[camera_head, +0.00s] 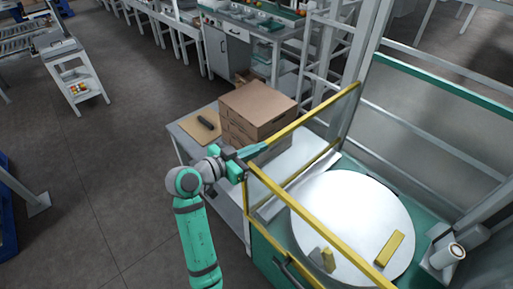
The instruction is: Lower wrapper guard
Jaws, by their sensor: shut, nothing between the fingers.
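The wrapper guard (312,113) is a yellow-edged frame with clear panels, standing around the near and left sides of the wrapper. Its top bars meet at a corner left of the turntable. The white round turntable (345,222) lies inside, with a yellow block (389,248) on it. My gripper (258,149) is at the left corner of the guard, close to the yellow top bar. It looks shut with nothing held. I cannot tell whether it touches the bar. A dark handle (297,272) shows on the green base below the near bar.
Stacked cardboard boxes (258,102) stand on a grey table just behind my gripper, beside a brown board (200,127) with a dark tool. A white roll (456,251) sits at the right. Grey posts rise behind the guard.

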